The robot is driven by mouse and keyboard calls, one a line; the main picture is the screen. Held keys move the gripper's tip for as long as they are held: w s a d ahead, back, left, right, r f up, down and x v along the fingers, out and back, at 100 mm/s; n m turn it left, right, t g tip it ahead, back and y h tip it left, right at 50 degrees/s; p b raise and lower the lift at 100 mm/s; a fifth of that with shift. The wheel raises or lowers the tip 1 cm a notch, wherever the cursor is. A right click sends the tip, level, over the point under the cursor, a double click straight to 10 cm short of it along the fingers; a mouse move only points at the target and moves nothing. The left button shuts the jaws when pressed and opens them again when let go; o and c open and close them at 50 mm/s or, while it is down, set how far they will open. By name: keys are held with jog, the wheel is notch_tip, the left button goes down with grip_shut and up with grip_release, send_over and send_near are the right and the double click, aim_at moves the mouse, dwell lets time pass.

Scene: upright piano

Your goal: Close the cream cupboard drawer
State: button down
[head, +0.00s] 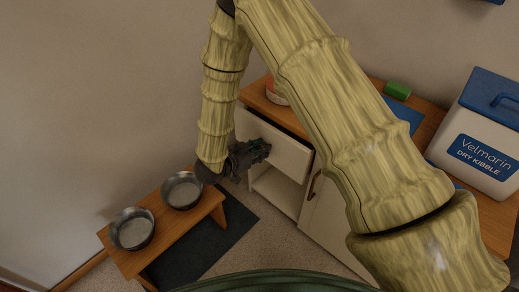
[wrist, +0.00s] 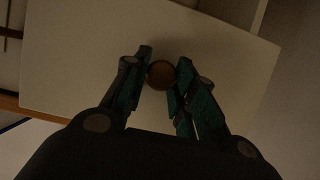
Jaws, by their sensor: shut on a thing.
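The cream drawer (head: 287,156) of the low cupboard juts out beneath the wooden top, so it stands partly open. Its front fills much of the wrist view (wrist: 80,85). A round brown knob (wrist: 161,74) sits on that front, between my fingertips. My gripper (head: 262,149) is at the drawer front in the head view, and its dark green fingers (wrist: 160,85) are shut on the knob in the wrist view. The knob is hidden in the head view. My arm covers part of the cupboard.
An open cubby (head: 278,190) lies below the drawer, beside a cupboard door (head: 325,222). A wooden stand (head: 165,232) with two metal bowls (head: 132,230) is at lower left, near a dark mat (head: 215,245). A kibble bin (head: 480,140) and a green block (head: 397,90) are on the wooden top.

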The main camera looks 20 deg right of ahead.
aim_at(267, 143)
jog(key=shift+w+d+r+p, duration=0.1)
jog(key=shift+w+d+p, duration=0.1)
jog(key=shift+w+d, duration=0.3)
jog(key=shift+w+d+f+p, duration=0.1)
jog(key=shift+w+d+p, duration=0.15)
jog(key=shift+d, duration=0.5)
jog(key=shift+w+d+r+p, duration=0.1)
jog(key=shift+w+d+p, duration=0.1)
jog(key=shift+w+d, duration=0.3)
jog(key=shift+s+d, duration=0.1)
jog(key=shift+d, duration=0.05)
jog(key=c, duration=1.1)
grip_release()
jog(key=shift+c, duration=0.2)
jog(key=v, duration=1.2)
jog(key=shift+f, duration=0.2)
